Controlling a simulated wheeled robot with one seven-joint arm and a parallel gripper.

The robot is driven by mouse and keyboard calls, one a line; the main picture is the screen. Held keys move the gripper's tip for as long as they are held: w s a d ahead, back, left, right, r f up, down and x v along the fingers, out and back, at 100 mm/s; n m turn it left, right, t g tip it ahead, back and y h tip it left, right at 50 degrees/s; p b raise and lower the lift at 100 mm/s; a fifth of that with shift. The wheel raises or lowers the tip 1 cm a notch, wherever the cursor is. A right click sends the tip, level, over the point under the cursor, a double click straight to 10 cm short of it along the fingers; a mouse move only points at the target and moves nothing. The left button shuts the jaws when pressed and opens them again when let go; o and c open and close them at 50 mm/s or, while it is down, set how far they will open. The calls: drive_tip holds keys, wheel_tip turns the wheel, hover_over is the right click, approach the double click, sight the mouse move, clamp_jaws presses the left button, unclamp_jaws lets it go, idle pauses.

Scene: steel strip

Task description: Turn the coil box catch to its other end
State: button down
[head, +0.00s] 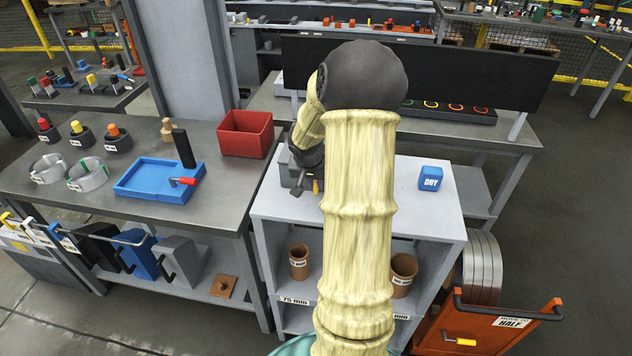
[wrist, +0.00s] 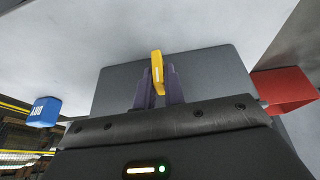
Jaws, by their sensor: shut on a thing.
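The coil box (head: 294,174) is a dark grey box on top of the white shelf unit, partly hidden behind my arm. It also fills the middle of the wrist view (wrist: 112,85). The catch is a yellow lever (wrist: 157,68) standing out from the box face. My gripper (wrist: 158,88) has its two purple fingers closed about the lever, one on each side. In the head view a small yellow piece shows by the box (head: 317,187), and my arm hides most of the contact.
A blue DRY block (head: 430,178) stands on the white shelf unit (head: 395,205), right of my arm. A red bin (head: 246,134) and a blue tray (head: 150,188) are on the left bench. An orange cart (head: 480,330) stands at lower right.

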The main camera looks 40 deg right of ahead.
drive_tip(key=shift+w+a+f+n+g+h+b, duration=0.15)
drive_tip(key=shift+g+h+b, duration=0.25)
drive_tip(key=shift+b, duration=0.6)
drive_tip(key=shift+w+a+f+n+g+h+b, duration=0.15)
drive_tip(key=shift+g+h+b, duration=0.25)
drive_tip(key=shift+b, duration=0.6)
drive_tip(key=g+h+b, duration=0.1)
drive_tip(key=b, duration=0.1)
drive_tip(key=g+h+b, duration=0.1)
drive_tip(key=b, duration=0.1)
drive_tip(key=shift+w+a+f+n+g, duration=0.1)
drive_tip(key=shift+w+n+g, duration=0.1)
drive_tip(key=shift+n+g, duration=0.15)
drive_tip(key=g+h+b, duration=0.1)
drive_tip(key=n+g+h+b, duration=0.1)
drive_tip(key=h, duration=0.1)
drive_tip(key=shift+w+a+f+g+h, duration=0.15)
drive_tip(key=shift+w+g+h, duration=0.05)
drive_tip(key=shift+g+h, duration=0.15)
drive_tip(key=shift+f+n+g+h+b, duration=0.15)
drive_tip(key=shift+n+g+h+b, duration=0.3)
drive_tip(key=shift+g+h, duration=0.75)
drive_tip(key=c, duration=1.5)
unclamp_jaws()
drive_tip(key=shift+a, duration=0.1)
